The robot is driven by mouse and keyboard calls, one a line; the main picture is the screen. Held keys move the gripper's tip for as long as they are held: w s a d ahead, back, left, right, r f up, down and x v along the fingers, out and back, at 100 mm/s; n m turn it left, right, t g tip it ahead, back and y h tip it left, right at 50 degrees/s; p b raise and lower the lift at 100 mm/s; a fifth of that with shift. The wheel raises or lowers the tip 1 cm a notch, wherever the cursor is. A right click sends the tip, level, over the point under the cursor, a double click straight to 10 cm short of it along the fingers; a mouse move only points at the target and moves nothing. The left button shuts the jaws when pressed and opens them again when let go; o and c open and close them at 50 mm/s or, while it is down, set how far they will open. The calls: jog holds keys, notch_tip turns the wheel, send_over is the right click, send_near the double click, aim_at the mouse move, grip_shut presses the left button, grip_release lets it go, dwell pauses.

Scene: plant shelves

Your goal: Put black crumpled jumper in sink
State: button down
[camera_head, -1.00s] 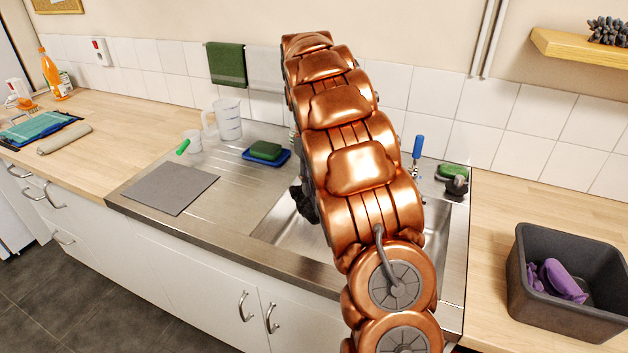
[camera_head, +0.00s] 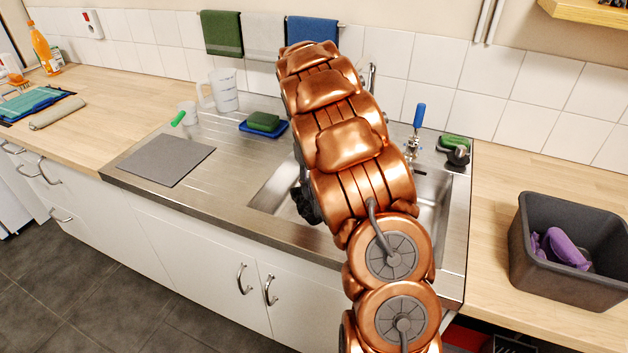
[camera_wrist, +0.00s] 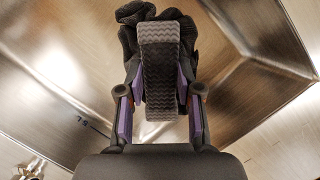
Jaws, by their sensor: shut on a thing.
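The black crumpled jumper (camera_wrist: 130,14) is between the fingers of my gripper (camera_wrist: 160,98) in the wrist view. A ridged dark grey strip lies over its middle, and I cannot tell whether it is part of the jumper. My gripper is shut on the jumper, with purple pads on both sides. The metal walls of the sink (camera_wrist: 255,35) surround it in that view. In the head view, a black edge of the jumper (camera_head: 306,205) shows left of my copper arm, over the left part of the sink basin (camera_head: 432,200). My arm hides the gripper there.
A blue-handled brush (camera_head: 418,117) stands behind the basin, near a green-topped item (camera_head: 453,143). A green sponge (camera_head: 263,121) on a blue dish, a grey mat (camera_head: 166,160) and a jug (camera_head: 221,90) are left. A dark tub (camera_head: 570,285) holding purple cloth stands right.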

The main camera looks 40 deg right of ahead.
jog(key=shift+f+b, duration=0.4)
jog(key=shift+f, duration=2.1)
jog(key=c, duration=0.7)
grip_release()
jog(key=v, duration=1.1)
jog(key=shift+w+r, duration=0.15)
jog(key=shift+r, duration=0.3)
